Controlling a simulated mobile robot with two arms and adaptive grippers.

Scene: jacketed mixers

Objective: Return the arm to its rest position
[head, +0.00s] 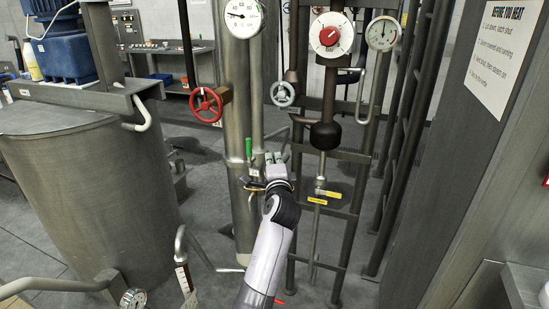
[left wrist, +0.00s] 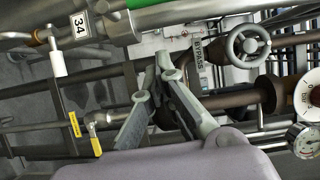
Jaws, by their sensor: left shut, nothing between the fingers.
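My left arm (head: 268,258) reaches up from the bottom middle of the head view. My left gripper (head: 278,159) is shut and empty, in front of the pipework. It is close to a green lever handle (head: 248,148) on the thick vertical pipe (head: 241,90); I cannot tell whether they touch. In the left wrist view the two fingers (left wrist: 168,70) come together at the tips, with pipes behind them. My right gripper is in neither view.
A red handwheel (head: 206,104) and a grey handwheel (head: 283,93) flank the thick pipe. A yellow-tagged valve (head: 318,198) is right of my gripper. A large steel vessel (head: 90,200) stands left, and a grey panel with a notice (head: 497,50) stands right.

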